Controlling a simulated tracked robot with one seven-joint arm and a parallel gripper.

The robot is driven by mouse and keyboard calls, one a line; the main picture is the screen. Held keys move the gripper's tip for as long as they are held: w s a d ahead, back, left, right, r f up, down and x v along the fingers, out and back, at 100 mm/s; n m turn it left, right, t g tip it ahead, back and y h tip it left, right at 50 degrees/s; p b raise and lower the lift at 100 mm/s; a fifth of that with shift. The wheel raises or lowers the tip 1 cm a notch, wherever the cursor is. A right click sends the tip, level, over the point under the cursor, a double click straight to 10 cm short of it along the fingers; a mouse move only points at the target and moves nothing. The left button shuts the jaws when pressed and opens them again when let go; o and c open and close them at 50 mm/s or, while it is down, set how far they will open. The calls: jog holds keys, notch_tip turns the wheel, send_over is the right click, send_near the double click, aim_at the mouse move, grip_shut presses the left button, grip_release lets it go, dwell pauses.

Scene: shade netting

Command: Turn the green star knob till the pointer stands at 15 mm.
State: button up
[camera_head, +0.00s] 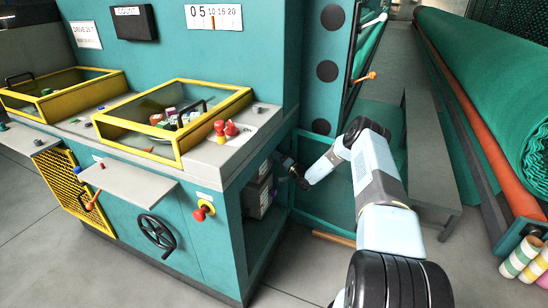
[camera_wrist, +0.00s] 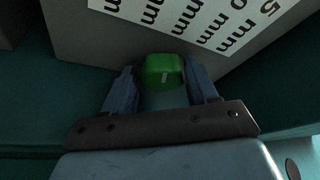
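The green knob (camera_wrist: 163,72), with a pale mark on its face, sits on a grey housing (camera_wrist: 90,25). My gripper (camera_wrist: 162,75) has one finger on each side of the knob; whether both fingers press on it is unclear. In the head view my gripper (camera_head: 292,178) reaches into the recess beside a grey box (camera_head: 258,196), and the knob is not distinguishable there. A white scale (camera_head: 215,8) reading 0 to 20 is high on the teal panel. A thin orange pointer (camera_head: 212,22) seems to stand near 10; it is too small to read exactly.
A white label (camera_wrist: 210,14) with mm figures is close above the knob. The teal cabinet wall (camera_head: 225,240) and a frame post (camera_head: 327,70) flank the recess. A red emergency button (camera_head: 203,211) is on the cabinet's front. Green netting rolls (camera_head: 480,80) lie at right.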

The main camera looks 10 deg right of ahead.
jog(key=c, duration=0.7)
jog(key=shift+a, duration=0.25)
jog(key=shift+c, duration=0.5)
jog(key=shift+d+m, duration=0.2)
jog(key=shift+m, duration=0.1)
jog(key=shift+s+h, duration=0.1)
jog(key=shift+h, duration=0.2)
jog(key=shift+d+m+g+h, duration=0.1)
jog(key=shift+m+g+h, duration=0.2)
jog(key=shift+m+g, duration=1.5)
jog(key=shift+d+m+g+h, duration=0.1)
jog(key=shift+m+g+h, duration=0.15)
jog(key=shift+m, duration=3.15)
jog(key=shift+d+m+g+h, duration=0.1)
jog(key=shift+m+g+h, duration=0.55)
jog(key=shift+m, duration=1.95)
jog(key=shift+g+y, duration=0.3)
